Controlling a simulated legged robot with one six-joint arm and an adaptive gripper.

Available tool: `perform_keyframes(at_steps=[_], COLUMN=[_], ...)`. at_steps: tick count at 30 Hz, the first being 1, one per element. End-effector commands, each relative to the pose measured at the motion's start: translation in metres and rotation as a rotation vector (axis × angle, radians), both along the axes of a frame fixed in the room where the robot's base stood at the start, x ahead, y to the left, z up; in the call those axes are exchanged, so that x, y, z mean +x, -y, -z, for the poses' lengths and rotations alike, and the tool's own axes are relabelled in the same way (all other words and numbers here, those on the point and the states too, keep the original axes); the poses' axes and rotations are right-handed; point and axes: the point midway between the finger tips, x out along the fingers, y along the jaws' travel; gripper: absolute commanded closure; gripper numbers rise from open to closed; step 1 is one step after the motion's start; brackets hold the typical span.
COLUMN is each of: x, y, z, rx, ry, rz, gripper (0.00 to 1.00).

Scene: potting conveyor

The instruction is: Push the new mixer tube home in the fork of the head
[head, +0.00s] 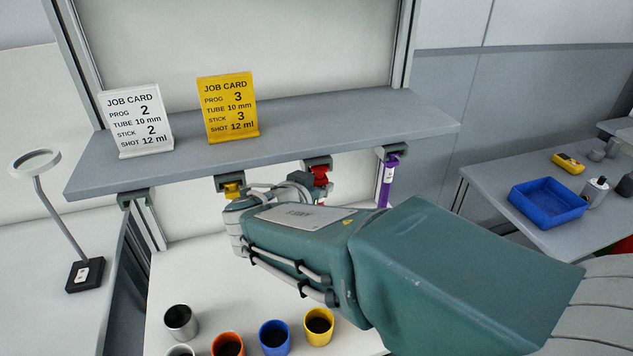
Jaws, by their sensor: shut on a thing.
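My gripper (285,192) is at the far end of my green arm, below the front edge of the grey shelf. It is mostly hidden behind my wrist. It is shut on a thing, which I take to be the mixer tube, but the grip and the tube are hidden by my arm. I cannot make out the head or its fork, nor how the tube sits in it. A red piece (320,176) in a clip under the shelf shows just to the right of my gripper.
The shelf (290,122) carries a white job card (136,120) and a yellow one (228,107). A yellow piece (232,190) and a purple tube (388,182) hang beneath it. Several cups, one blue (274,338), stand below my arm. A blue tray (548,203) sits at right.

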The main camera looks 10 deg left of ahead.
Motion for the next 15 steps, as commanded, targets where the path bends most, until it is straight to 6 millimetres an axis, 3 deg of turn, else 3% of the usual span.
perform_keyframes(at_steps=[15], x=[-0.014], y=[0.007], z=[0.000], rx=[-0.001], ry=[0.000], rz=[0.001], gripper=[1.00])
